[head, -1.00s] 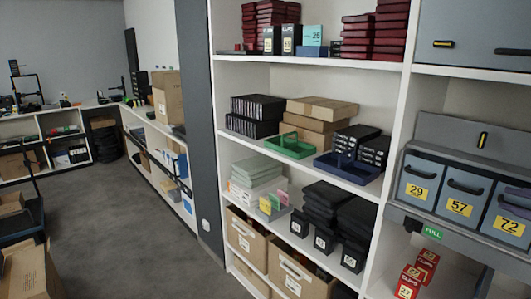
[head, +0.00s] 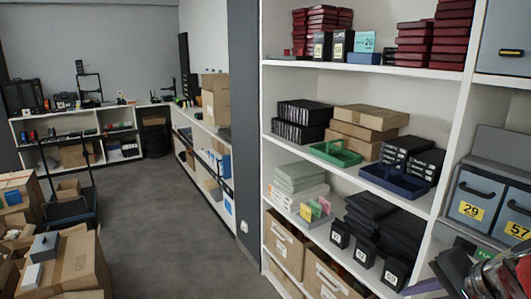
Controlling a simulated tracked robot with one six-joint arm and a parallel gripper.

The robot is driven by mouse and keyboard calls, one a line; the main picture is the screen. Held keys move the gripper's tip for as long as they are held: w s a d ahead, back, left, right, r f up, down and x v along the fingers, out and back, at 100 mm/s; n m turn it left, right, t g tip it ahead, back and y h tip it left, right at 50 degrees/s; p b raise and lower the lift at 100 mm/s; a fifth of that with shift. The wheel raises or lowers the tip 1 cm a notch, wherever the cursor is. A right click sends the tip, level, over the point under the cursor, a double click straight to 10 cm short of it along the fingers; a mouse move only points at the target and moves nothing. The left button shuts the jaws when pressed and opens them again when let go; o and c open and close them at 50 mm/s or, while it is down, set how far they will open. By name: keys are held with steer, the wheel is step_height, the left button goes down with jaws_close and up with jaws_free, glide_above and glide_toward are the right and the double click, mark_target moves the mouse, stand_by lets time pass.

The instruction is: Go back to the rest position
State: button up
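Part of what looks like my gripper and arm (head: 455,268) shows at the lower right edge of the head view, in front of the shelf with the grey numbered drawers. It is dark, with a purple piece pointing left and a shiny red and grey part behind. Most of it is cut off by the picture edge. I cannot make out both fingertips, or whether anything is held.
A white shelf unit (head: 265,150) holds boxes, a green tray (head: 335,153) and a blue tray (head: 395,181). Grey drawers (head: 473,201) are at the right. Grey floor (head: 165,220) between is clear.

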steer(key=s+a+f+n+g, duration=0.4)
steer(key=a+f+n, duration=0.35)
steer(key=a, duration=0.35)
steer(key=s+a+r+n+t+h, duration=0.2)
steer(key=s+a+r+n, duration=0.1)
steer(key=a+r, duration=0.3)
steer(key=shift+s+a+r+n+t, duration=0.25)
steer(key=shift+a+n+t, duration=0.15)
steer(key=shift+n, duration=0.45)
